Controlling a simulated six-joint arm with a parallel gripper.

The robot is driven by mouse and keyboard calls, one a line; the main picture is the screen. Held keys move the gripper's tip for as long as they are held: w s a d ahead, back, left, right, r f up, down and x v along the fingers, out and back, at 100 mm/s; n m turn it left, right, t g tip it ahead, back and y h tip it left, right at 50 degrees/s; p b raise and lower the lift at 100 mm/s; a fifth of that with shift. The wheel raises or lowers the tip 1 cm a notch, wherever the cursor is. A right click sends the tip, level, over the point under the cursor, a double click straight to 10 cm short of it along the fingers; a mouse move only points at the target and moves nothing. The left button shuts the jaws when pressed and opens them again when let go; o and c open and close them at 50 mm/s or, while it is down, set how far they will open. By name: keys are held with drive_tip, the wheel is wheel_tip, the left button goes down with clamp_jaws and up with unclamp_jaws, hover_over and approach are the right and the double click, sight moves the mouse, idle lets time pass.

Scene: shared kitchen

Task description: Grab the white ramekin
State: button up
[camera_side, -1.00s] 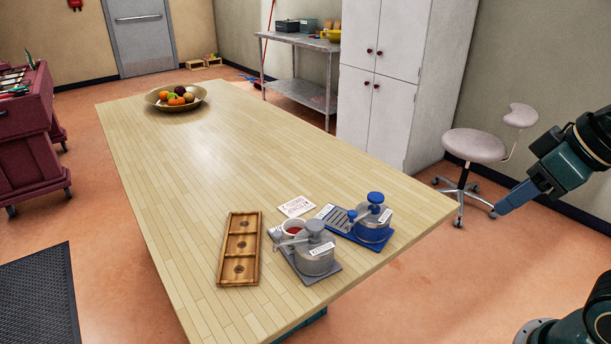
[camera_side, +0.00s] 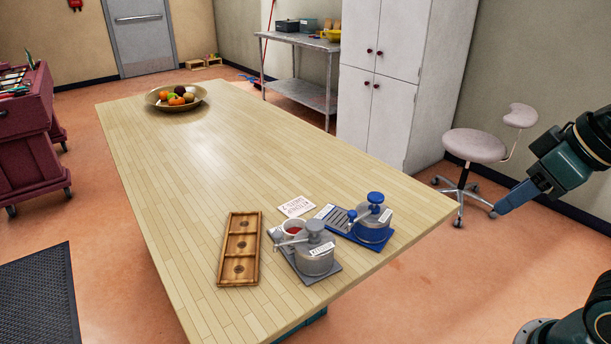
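The white ramekin (camera_side: 293,228) is small and round, with something red inside. It stands on the grey tray (camera_side: 280,240), just behind and left of a grey lidded pot (camera_side: 315,257), whose handle partly covers it. My gripper (camera_side: 503,205) is at the right of the picture, out past the table's right edge and well apart from the ramekin. Its blue end points down and left. Whether its fingers are open or shut cannot be made out, and nothing held shows.
A blue-lidded pot (camera_side: 372,222) on a blue tray stands right of the ramekin. A white card (camera_side: 296,206) lies behind, and a wooden three-part tray (camera_side: 240,275) lies left. A fruit bowl (camera_side: 160,104) is at the far end. The middle of the table (camera_side: 230,160) is clear.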

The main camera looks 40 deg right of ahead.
drive_tip(key=shift+o, duration=0.4)
drive_tip(key=o, duration=0.7)
drive_tip(key=w+a+r+n+g, duration=0.1)
drive_tip(key=w+a, duration=0.2)
drive_tip(key=w, duration=0.5)
drive_tip(key=w+a+r, duration=0.1)
drive_tip(key=w+a, duration=0.2)
drive_tip(key=w, duration=0.4)
drive_tip(key=w+a+f+n+g, duration=0.1)
drive_tip(key=w+a+f, duration=0.35)
drive_tip(key=w, duration=0.25)
drive_tip(key=w+a+f, duration=0.3)
drive_tip(key=w+a, duration=0.3)
drive_tip(key=w, duration=0.1)
drive_tip(key=shift+y, duration=0.3)
drive_tip(key=shift+s+d+x, duration=0.1)
drive_tip(key=shift+x, duration=1.4)
drive_tip(key=shift+s+d+x, duration=0.1)
drive_tip(key=shift+x, duration=1.35)
drive_tip(key=shift+s+d+x, duration=0.1)
drive_tip(key=shift+d+x, duration=0.05)
drive_tip(key=shift+x, duration=1.35)
drive_tip(key=shift+f, duration=0.15)
